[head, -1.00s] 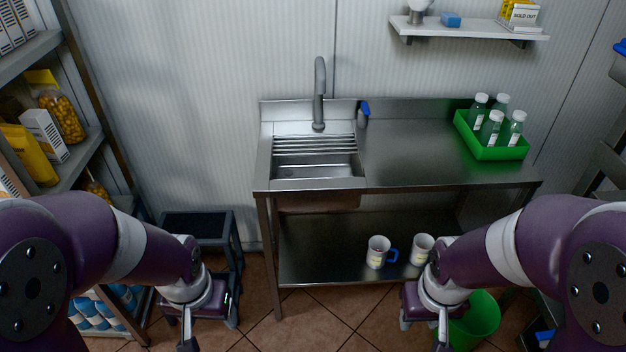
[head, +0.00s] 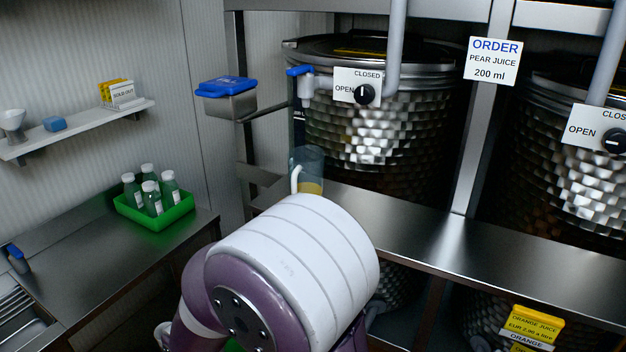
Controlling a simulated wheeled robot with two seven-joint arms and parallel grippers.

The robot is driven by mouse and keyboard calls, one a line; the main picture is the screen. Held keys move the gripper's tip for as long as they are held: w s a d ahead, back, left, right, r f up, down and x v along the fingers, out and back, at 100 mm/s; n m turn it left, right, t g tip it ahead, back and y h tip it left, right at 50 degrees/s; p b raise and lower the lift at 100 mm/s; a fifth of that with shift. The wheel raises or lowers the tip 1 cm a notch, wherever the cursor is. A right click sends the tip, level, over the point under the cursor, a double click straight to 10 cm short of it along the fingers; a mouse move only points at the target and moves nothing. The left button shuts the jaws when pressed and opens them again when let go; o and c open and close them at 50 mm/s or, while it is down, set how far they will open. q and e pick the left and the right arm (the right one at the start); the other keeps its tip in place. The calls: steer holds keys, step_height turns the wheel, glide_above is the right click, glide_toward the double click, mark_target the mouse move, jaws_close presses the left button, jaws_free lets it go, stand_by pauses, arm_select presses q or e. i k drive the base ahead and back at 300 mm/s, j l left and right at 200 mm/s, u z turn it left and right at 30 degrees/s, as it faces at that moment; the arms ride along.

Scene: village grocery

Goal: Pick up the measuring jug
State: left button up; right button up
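The measuring jug (head: 311,165) is a clear, bluish container with a pale handle on its left side. It stands upright on the steel counter, below the blue-handled tap (head: 303,84) of the nearer metal tank. A yellowish band shows in its lower part; I cannot tell whether it is liquid. My arm is in front of the jug's base and hides part of it. Neither gripper is in view, and nothing visible touches the jug.
Ridged metal tanks (head: 390,125) stand behind the steel counter (head: 455,245). A sign (head: 494,62) reads pear juice, 200 ml. A blue-lidded steel box (head: 229,98) is left of the jug. A green tray (head: 153,216) holds several bottles. The counter right of the jug is clear.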

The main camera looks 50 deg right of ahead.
mark_target(306, 163)
steer(key=l+z, duration=0.15)
steer(key=z, duration=1.55)
steer(key=k+l, duration=0.05)
steer(key=l, duration=0.05)
